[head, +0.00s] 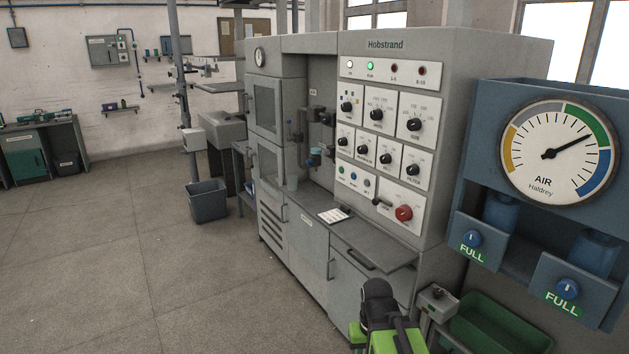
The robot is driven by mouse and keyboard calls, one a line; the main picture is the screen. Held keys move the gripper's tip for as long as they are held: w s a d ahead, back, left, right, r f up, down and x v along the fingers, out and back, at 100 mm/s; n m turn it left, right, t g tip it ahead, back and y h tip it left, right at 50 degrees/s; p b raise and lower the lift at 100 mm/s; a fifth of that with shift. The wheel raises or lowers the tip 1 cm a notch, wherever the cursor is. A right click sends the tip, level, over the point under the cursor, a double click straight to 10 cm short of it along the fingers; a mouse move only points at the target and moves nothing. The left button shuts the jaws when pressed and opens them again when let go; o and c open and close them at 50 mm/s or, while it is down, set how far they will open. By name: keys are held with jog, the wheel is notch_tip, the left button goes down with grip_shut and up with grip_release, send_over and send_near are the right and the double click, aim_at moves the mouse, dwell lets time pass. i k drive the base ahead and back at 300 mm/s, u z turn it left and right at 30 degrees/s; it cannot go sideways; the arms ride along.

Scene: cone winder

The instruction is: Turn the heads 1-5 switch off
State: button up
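No switch can be read as heads 1-5 from here. The grey Hobstrand cabinet (470,60) has a panel of black rotary knobs, a red knob (404,213) and a dark lever (382,202) beside it. Its top row has a lit green lamp (370,65) and two dark red lamps (394,67) whose small labels are hard to read. A small grey box (438,303) with a dark knob on top stands low at the cabinet's right. My black and green arm end (379,297) is at the bottom, below the panel and apart from it; its fingers cannot be made out.
A ledge (375,238) with a white keypad-like plate juts out under the panel. A blue unit with an AIR dial (560,153) and two FULL knobs stands close on the right, above a green bin (495,325). A grey bin (208,203) stands left. The left floor is clear.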

aim_at(342, 142)
jog(key=u, duration=0.35)
jog(key=i, duration=0.8)
jog(key=u, duration=1.1)
jog(key=i, duration=1.5)
jog(key=u, duration=0.05)
